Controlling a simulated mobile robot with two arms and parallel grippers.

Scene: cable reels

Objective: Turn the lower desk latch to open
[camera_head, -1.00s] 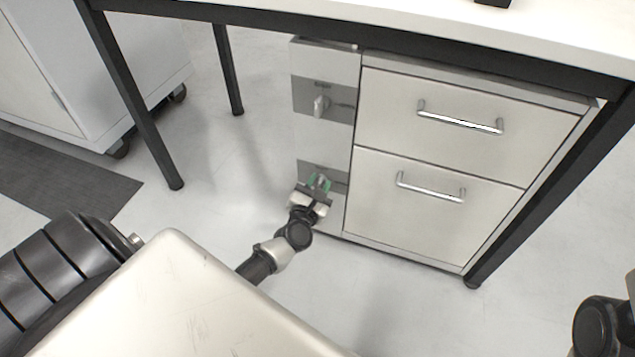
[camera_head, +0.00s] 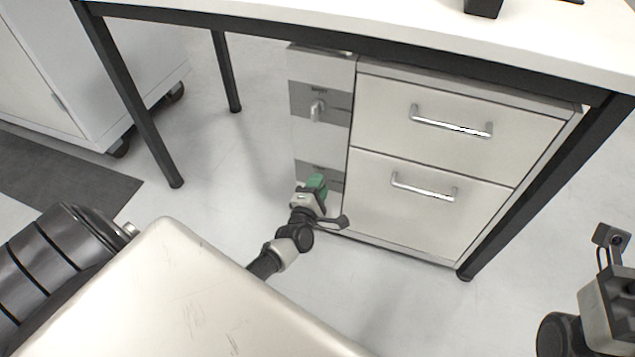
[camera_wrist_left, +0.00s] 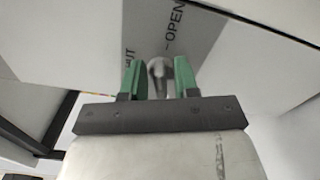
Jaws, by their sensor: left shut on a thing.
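The lower latch sits on a grey plate (camera_head: 333,179) low on the narrow panel left of the drawers. In the left wrist view its metal knob (camera_wrist_left: 160,75) is between the green fingers of my left gripper (camera_wrist_left: 160,79), which is shut on it. The plate in that view (camera_wrist_left: 192,24) carries the words OPEN and SHUT, partly hidden. In the head view my left gripper (camera_head: 316,187) covers the lower knob. The upper latch (camera_head: 317,110) has its knob upright on its own grey plate. At the right edge, part of my right arm shows, but its fingers cannot be made out.
Two drawers with bar handles, upper (camera_head: 450,121) and lower (camera_head: 424,187), are right of the latch panel and look closed. Black desk legs (camera_head: 135,105) stand on both sides. A white wheeled cabinet (camera_head: 110,70) is at the left. The floor between is clear.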

